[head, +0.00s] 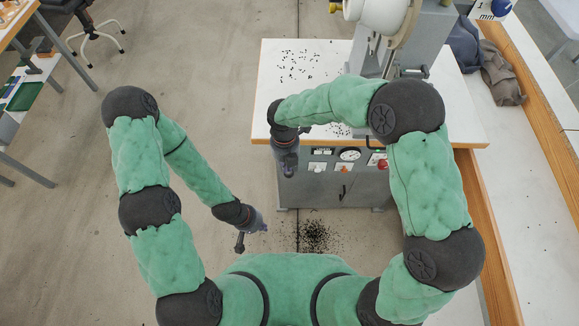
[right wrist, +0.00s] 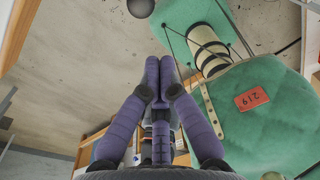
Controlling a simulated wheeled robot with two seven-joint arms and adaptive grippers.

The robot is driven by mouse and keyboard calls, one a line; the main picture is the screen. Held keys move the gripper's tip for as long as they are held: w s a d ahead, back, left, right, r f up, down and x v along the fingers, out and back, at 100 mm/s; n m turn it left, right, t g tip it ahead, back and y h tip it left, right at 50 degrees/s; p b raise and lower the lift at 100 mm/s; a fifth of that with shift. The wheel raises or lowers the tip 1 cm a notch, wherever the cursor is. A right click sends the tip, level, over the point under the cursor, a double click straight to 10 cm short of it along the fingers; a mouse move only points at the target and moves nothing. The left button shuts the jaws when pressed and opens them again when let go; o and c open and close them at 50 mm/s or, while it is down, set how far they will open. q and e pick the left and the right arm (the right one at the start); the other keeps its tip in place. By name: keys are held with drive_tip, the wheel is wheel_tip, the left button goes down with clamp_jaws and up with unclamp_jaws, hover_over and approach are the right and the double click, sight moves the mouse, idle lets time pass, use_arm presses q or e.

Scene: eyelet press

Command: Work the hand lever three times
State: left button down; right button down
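The press, with its cream rounded head (head: 372,12) and grey body (head: 428,40), stands at the back of a white-topped bench at top centre-right. I cannot clearly pick out the hand lever; the picture's top edge and my right arm hide parts of the press. My right gripper (head: 286,168) points down at the bench's front edge, left of and nearer than the press. In the right wrist view its purple fingers (right wrist: 160,68) are together with nothing seen between them. My left gripper (head: 248,238) hangs low over the floor, away from the press; its finger state is unclear.
The bench top (head: 268,95) carries scattered dark bits. More dark bits (head: 316,236) lie on the floor. A long wood-edged bench (head: 535,180) runs along the right. Floor at left is mostly clear.

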use_arm(q)
drive_tip(key=shift+w+a+r+p, duration=0.15)
drive_tip(key=shift+w+r+p, duration=0.05)
drive_tip(key=shift+r+p, duration=0.45)
use_arm(e)
drive_tip(key=r, duration=0.6)
drive_tip(key=shift+w+a, duration=0.25)
drive_tip(key=shift+w, duration=0.15)
